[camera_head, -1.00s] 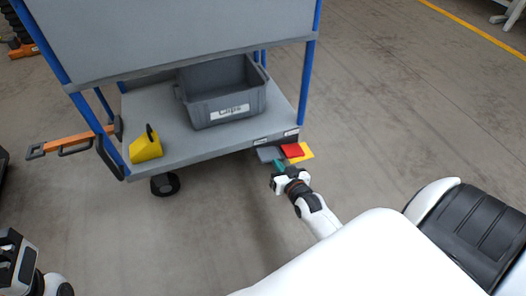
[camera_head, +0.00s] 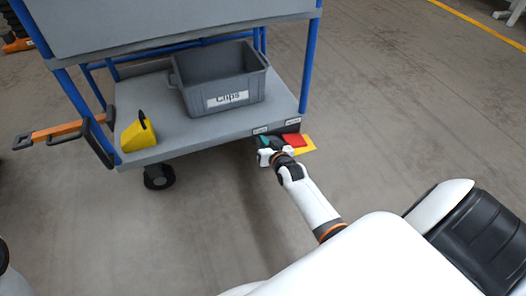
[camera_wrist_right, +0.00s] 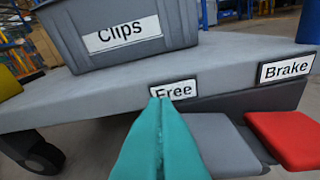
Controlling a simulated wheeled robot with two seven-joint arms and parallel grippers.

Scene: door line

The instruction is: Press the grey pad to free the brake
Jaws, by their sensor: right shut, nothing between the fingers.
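The grey pad (camera_wrist_right: 222,145) juts from the cart's lower edge under the "Free" label (camera_wrist_right: 173,90). In the head view my right gripper mostly hides it. The red pad (camera_wrist_right: 287,138) is to its right under the "Brake" label (camera_wrist_right: 287,68); it also shows in the head view (camera_head: 294,140). My right gripper (camera_head: 265,142) is shut and empty. In the wrist view its teal fingertips (camera_wrist_right: 160,103) overlap the bottom of the "Free" label, left of the grey pad. I cannot tell whether they touch the pad or cart. My left gripper is out of view.
The cart's grey lower shelf (camera_head: 188,132) carries a grey "Clips" bin (camera_head: 228,96) and a yellow holder (camera_head: 138,133). Blue posts (camera_head: 310,65) rise at its corners. A yellow plate (camera_head: 308,146) shows by the red pad.

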